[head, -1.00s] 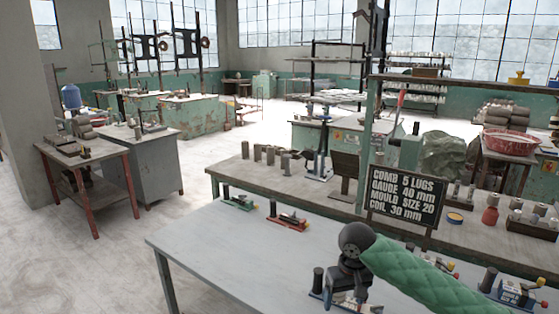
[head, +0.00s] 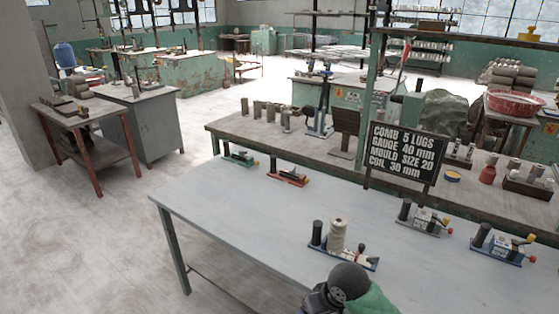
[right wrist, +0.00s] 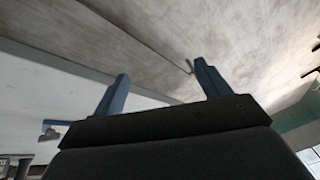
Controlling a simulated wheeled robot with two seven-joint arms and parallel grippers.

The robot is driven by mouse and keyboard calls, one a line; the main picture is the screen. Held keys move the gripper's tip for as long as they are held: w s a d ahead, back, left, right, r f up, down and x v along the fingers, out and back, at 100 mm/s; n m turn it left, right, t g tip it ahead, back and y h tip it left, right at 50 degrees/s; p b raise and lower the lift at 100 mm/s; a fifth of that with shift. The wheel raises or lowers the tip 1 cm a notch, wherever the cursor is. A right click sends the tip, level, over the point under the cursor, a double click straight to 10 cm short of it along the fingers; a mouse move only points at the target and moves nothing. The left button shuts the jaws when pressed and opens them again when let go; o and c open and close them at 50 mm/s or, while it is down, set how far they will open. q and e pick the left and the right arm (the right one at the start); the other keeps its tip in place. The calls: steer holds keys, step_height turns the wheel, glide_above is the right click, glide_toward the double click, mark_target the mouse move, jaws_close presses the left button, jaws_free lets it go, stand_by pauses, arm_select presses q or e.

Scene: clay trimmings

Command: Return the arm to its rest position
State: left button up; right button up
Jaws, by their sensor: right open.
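My right arm, in a green quilted sleeve with a dark round joint, shows at the bottom edge of the head view, in front of the grey table (head: 262,205). Its gripper is out of the head view. In the right wrist view my right gripper (right wrist: 162,88) shows two blue fingers spread wide apart with nothing between them. A blotchy pale grey surface and a pale edge lie beyond the fingers. My left arm and gripper do not show.
A blue-based fixture (head: 354,261) with a pale ribbed cylinder (head: 337,234) stands near the arm. Two similar fixtures (head: 424,221) (head: 502,247) stand to the right. A black sign (head: 404,153) stands behind.

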steer(key=s+d+f+m+h, duration=0.1)
steer(key=s+d+f, duration=0.25)
steer(key=s, duration=0.35)
steer(key=s+d+f+t+h, duration=0.1)
steer(key=s+d+f, duration=0.1)
steer(key=s+d, duration=0.3)
steer(key=s+d+f+m+h, duration=0.1)
steer(key=s+d+f, duration=0.2)
steer(key=s, duration=0.5)
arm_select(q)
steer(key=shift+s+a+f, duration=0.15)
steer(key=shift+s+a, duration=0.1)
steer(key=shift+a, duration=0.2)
arm_select(e)
steer(key=s+a+f+g, duration=0.1)
steer(key=s+f, duration=0.2)
steer(key=f, duration=1.8)
steer(key=s+a+f, duration=0.1)
steer(key=s+f, duration=0.2)
steer(key=f, duration=1.8)
steer(key=shift+a+g, duration=0.2)
steer(key=shift+g, duration=0.2)
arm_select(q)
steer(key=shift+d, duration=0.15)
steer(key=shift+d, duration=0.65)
arm_select(e)
steer(key=shift+s, duration=0.1)
